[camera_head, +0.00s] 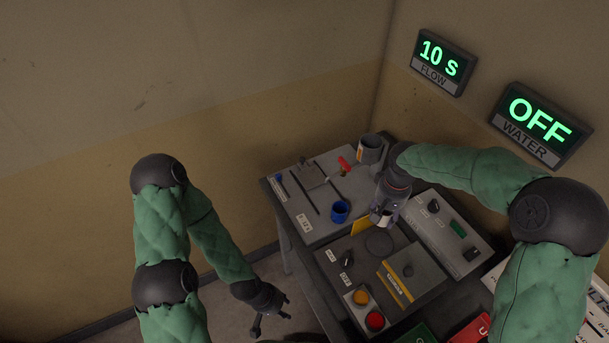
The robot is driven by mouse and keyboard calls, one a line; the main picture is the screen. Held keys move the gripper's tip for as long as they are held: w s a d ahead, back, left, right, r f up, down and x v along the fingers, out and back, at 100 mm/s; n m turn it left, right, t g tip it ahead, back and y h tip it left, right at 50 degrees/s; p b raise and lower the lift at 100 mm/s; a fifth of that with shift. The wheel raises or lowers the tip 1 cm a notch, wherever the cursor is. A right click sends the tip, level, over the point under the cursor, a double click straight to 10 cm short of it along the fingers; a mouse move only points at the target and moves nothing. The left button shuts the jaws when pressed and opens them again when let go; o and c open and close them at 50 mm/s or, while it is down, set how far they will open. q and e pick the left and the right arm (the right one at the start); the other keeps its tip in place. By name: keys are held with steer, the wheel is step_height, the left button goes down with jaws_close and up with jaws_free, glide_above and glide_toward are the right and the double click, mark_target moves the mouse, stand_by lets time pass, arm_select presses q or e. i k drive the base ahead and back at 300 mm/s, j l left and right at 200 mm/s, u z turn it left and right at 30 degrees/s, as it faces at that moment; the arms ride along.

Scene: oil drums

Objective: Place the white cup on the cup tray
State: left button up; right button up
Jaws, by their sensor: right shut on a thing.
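My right gripper (382,218) is over the middle of the workbench, pointing down. It is shut on the white cup (376,217), which shows only as a small pale patch at the fingers; the gripper hides the rest. A dark round disc (379,243) lies flat on the bench panel just below the gripper in the picture. I cannot tell whether this disc is the cup tray. My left gripper (271,321) hangs to the left of the bench with its fingers apart and empty.
A blue cup (340,211) and a grey canister (371,149) stand on the bench's rear part. A box with yellow and red buttons (368,309) is at the front. A grey panel with a green switch (457,229) lies to the right. Wall displays read "10 s" (440,60) and "OFF" (540,120).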

mark_target(311, 176)
steer(key=i+j+u, duration=0.15)
steer(key=u, duration=0.35)
steer(key=i+j+u, duration=0.1)
steer(key=u, duration=0.35)
steer(key=i, duration=0.1)
